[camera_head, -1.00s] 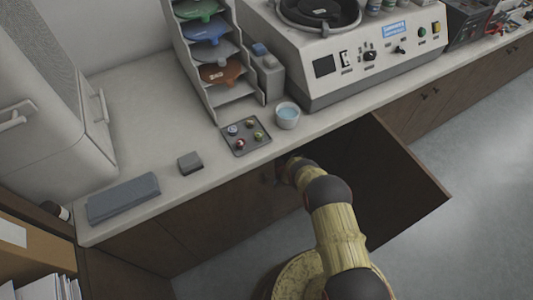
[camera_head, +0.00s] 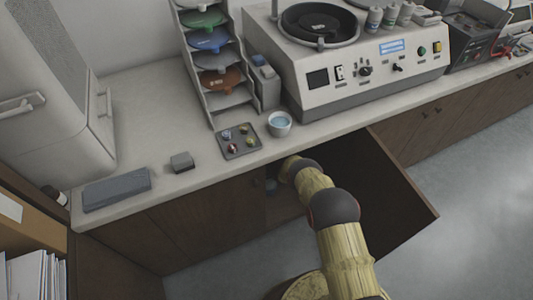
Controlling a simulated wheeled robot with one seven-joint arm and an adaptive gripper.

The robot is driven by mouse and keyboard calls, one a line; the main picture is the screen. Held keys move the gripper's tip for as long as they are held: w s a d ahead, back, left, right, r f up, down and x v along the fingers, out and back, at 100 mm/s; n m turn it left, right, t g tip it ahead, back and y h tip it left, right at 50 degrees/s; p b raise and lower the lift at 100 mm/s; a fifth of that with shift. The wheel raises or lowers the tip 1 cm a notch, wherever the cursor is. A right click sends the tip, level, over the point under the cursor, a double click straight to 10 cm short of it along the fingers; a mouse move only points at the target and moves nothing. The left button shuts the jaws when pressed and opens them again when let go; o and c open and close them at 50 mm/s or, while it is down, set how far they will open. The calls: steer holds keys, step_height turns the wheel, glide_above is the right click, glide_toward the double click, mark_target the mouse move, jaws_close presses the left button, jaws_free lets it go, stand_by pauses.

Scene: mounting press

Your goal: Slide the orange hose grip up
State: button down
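No orange hose grip shows in this view. My arm reaches down and forward into an open cabinet (camera_head: 277,207) under the counter. My gripper is not visible; the arm's far end goes into the dark cabinet opening, and the counter edge and arm links hide what is there. The open cabinet door (camera_head: 400,205) stands out to the right of my arm.
On the counter (camera_head: 145,145) are a grinding machine (camera_head: 355,75), a rack of coloured discs (camera_head: 212,60), a cup (camera_head: 279,124), a small tray (camera_head: 239,142), a grey block (camera_head: 182,162) and a flat grey slab (camera_head: 117,190). Floor is clear at right.

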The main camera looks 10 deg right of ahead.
steer(key=shift+w+r, duration=0.15)
steer(key=shift+r, duration=0.1)
steer(key=c, duration=2)
jaws_free()
steer(key=shift+r, duration=0.1)
steer(key=o, duration=0.3)
steer(key=shift+f, duration=0.2)
steer(key=shift+s+r, duration=0.1)
steer(key=shift+s, duration=0.1)
steer(key=v, duration=1.1)
steer(key=shift+s+d+r, duration=0.1)
steer(key=shift+s+d, duration=0.05)
steer(key=shift+s, duration=0.25)
